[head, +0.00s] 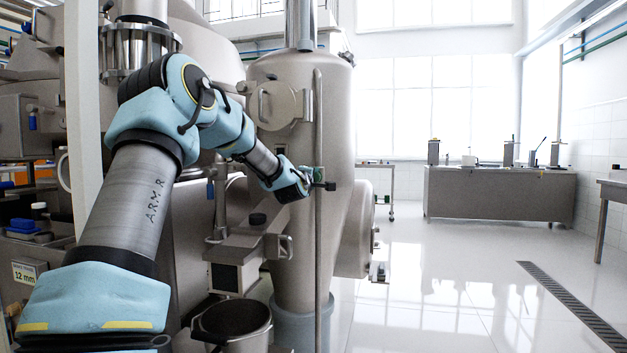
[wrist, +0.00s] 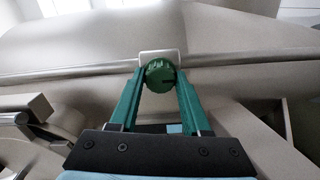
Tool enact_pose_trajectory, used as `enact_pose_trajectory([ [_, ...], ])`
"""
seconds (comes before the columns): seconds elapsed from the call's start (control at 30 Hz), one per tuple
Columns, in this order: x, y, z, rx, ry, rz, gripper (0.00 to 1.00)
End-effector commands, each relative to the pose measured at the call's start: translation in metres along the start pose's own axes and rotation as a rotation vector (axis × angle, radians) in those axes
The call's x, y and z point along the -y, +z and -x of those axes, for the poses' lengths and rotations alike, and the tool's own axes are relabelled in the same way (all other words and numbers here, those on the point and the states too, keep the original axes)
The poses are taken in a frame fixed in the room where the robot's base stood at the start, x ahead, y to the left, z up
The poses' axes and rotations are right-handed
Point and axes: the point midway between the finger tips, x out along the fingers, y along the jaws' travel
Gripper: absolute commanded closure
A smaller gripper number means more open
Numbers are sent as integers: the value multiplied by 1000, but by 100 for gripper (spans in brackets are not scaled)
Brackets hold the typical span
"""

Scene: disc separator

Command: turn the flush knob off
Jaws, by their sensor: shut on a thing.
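The flush knob (wrist: 160,73) is a round, ribbed green knob in front of a pale plate on a steel pipe. My gripper (wrist: 158,82) has two green fingers, one on each side of the knob, and is shut on it. In the head view my gripper (head: 317,178) is at the vertical pipe on the grey steel vessel. The knob is small there and I cannot tell it clearly from the fingers. A dark mark shows on the knob's face, but I cannot tell its setting.
The steel vessel (head: 275,70) stands right behind the knob. A vertical pipe (head: 318,240) runs down its front. A steel bucket (head: 232,322) stands below. The white floor (head: 450,290) to the right is open, with a drain grate (head: 570,303) and a far counter (head: 500,195).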

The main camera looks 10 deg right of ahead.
Motion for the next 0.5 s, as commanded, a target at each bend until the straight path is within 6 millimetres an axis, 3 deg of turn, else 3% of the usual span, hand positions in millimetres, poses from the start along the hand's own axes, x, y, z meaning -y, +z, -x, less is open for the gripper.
enact_pose_trajectory([
  [0.17,1,0,0,-1,-1,1,100],
  [0.2,1,0,0,-1,-1,1,48],
  [0.4,1,0,0,0,-1,0,26],
  [0.5,0,0,0,0,-1,0,24],
])
